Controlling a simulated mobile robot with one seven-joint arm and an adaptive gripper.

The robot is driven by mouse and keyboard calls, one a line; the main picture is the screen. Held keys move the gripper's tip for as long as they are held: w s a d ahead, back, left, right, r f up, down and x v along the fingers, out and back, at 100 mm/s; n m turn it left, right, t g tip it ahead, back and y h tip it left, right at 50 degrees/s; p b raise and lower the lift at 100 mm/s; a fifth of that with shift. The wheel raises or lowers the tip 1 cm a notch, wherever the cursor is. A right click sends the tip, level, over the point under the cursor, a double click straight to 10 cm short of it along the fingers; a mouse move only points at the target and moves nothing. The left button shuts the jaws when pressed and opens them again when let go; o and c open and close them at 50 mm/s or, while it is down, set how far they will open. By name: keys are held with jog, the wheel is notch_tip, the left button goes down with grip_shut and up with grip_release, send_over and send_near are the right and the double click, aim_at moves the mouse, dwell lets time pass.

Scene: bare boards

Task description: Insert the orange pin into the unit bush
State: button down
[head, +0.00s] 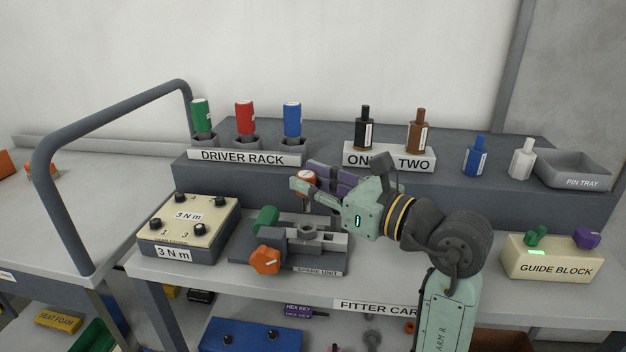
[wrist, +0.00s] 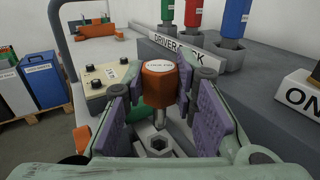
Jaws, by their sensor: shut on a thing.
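My gripper (head: 318,186) is shut on the orange pin (wrist: 160,82), which also shows between the fingers in the head view (head: 304,177). The pin has an orange head with a white label on top and a metal shank pointing down. It looks roughly upright. The bush (head: 307,231) is a grey hexagonal collar with a dark hole on the unit labelled SPARE UNIT (head: 320,270). The pin hangs above the bush, apart from it. In the wrist view the bush (wrist: 156,144) lies just below the shank; exact alignment is hard to tell.
The unit carries an orange knob (head: 265,260) and a green knob (head: 265,219). A 3 Nm box (head: 187,228) stands left. Behind is a raised shelf with the driver rack (head: 246,157), bottles and pin tray (head: 573,172). The guide block (head: 553,258) is far right.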

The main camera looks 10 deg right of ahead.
aim_at(309, 199)
jog(key=shift+f+b, duration=0.8)
jog(key=shift+f, duration=0.45)
jog(key=shift+b, duration=0.5)
dwell(0.8)
jog(key=shift+f, duration=0.15)
jog(key=shift+f+b, duration=0.35)
jog(key=shift+b, duration=0.1)
jog(key=shift+f+b, duration=1.75)
jog(key=shift+f, duration=0.1)
jog(key=c, duration=1.2)
grip_release()
